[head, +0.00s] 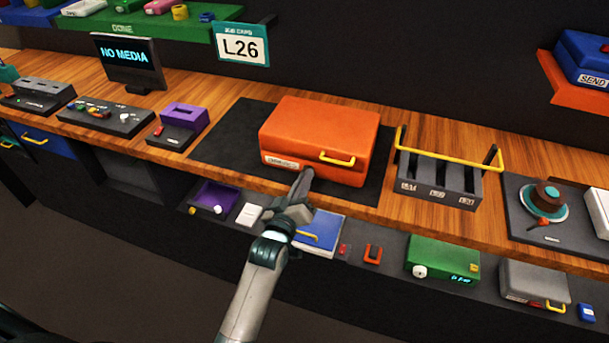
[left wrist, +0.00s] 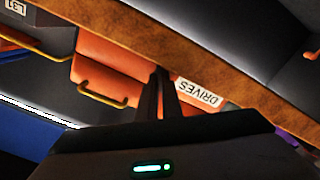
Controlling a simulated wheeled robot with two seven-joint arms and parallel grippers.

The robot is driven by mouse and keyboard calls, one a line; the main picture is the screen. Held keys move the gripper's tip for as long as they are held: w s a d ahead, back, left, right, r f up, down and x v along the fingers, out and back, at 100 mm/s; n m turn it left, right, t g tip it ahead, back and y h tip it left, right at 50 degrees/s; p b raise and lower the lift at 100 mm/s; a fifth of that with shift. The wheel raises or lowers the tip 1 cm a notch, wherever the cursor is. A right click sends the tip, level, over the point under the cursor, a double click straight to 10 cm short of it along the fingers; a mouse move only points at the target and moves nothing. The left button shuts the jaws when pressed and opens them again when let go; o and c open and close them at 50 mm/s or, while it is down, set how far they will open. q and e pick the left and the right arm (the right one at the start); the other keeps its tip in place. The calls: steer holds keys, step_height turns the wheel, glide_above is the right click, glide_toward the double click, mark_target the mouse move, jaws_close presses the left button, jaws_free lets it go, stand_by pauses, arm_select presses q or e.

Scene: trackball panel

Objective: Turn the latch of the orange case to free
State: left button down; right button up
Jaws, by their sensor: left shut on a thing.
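The orange case (head: 320,130) lies closed on the dark mat, its front face toward me. It also shows in the left wrist view (left wrist: 110,62), upside down, with a white label reading DRIVES (left wrist: 199,93) and a yellow handle (left wrist: 102,95). My left gripper (head: 304,178) reaches up to the case's front face, between the label and the handle. In the left wrist view its two fingers (left wrist: 162,76) are close together against the front face, shut on the latch. The fingers hide the latch, so its angle cannot be seen. My right gripper is not in view.
A slotted dark rack (head: 437,180) with a yellow bar stands right of the case. A purple device (head: 184,116) stands left. A lower shelf holds a blue case (head: 320,232), a green box (head: 442,258) and other small items below my arm. The dark mat (head: 235,133) has bare room left of the case.

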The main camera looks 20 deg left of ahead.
arm_select(q)
steer(key=m+p, duration=0.1)
steer(key=m, duration=0.2)
steer(key=shift+m, duration=0.4)
steer(key=shift+m+p, duration=0.55)
steer(key=shift+m, duration=1.15)
steer(key=shift+f, duration=0.1)
steer(key=c, duration=2.2)
jaws_free()
steer(key=shift+s, duration=0.1)
steer(key=shift+s+a+b, duration=0.15)
steer(key=shift+s+b, duration=1)
steer(key=shift+s, duration=3.2)
steer(key=shift+s+a+b, duration=0.15)
steer(key=shift+s+b, duration=0.95)
steer(key=shift+s, duration=3.2)
